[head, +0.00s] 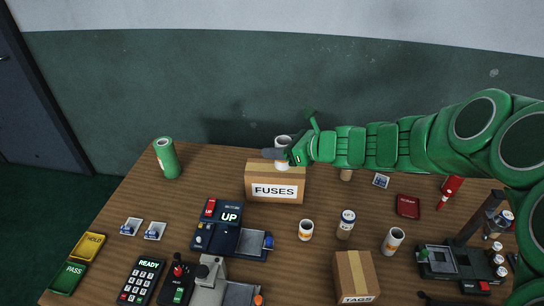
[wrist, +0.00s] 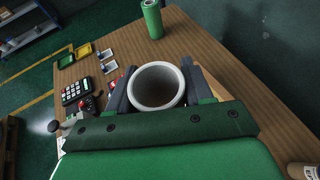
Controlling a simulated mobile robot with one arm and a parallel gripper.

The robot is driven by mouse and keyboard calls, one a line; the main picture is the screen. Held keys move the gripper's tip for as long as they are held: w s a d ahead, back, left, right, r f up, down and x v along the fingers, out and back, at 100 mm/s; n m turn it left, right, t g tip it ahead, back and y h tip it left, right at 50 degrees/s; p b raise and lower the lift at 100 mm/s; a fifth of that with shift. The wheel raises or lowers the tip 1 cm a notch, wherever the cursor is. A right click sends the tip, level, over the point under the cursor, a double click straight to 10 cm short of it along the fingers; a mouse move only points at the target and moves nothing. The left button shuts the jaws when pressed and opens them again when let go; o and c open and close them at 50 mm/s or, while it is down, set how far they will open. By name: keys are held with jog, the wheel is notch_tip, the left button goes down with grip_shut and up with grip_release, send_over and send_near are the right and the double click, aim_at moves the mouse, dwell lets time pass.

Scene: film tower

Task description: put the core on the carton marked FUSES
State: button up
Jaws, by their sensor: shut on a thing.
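The carton marked FUSES (head: 274,191) stands upright on the wooden table, left of centre in the head view. The core (head: 282,142) is a white hollow cylinder, upright over the carton's top. In the wrist view I look into the open end of the core (wrist: 157,87). My gripper (head: 284,154) is shut on the core, with one dark finger on each side of it in the wrist view (wrist: 160,92). The core's lower end is at or just above the carton top; I cannot tell whether it touches.
A green cylinder (head: 166,158) stands at the back left. A carton marked TAGS (head: 356,275), white-and-orange cylinders (head: 305,230) (head: 392,241) and a white can (head: 346,225) stand nearer the front. A device reading UP (head: 229,217) is in front of the FUSES carton.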

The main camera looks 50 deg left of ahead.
jog(key=shift+w+a+f, duration=0.85)
jog(key=shift+a+f, duration=0.6)
jog(key=shift+a, duration=0.25)
jog(key=shift+w+a+f, duration=0.9)
jog(key=shift+a+f, duration=0.6)
jog(key=shift+a, duration=0.15)
jog(key=shift+w+a+f, duration=0.85)
jog(key=shift+a+f, duration=0.6)
jog(key=shift+a, duration=0.25)
jog(key=shift+f, duration=1.55)
jog(key=shift+f, duration=0.15)
jog(key=o, duration=1)
jog(key=shift+o, duration=0.2)
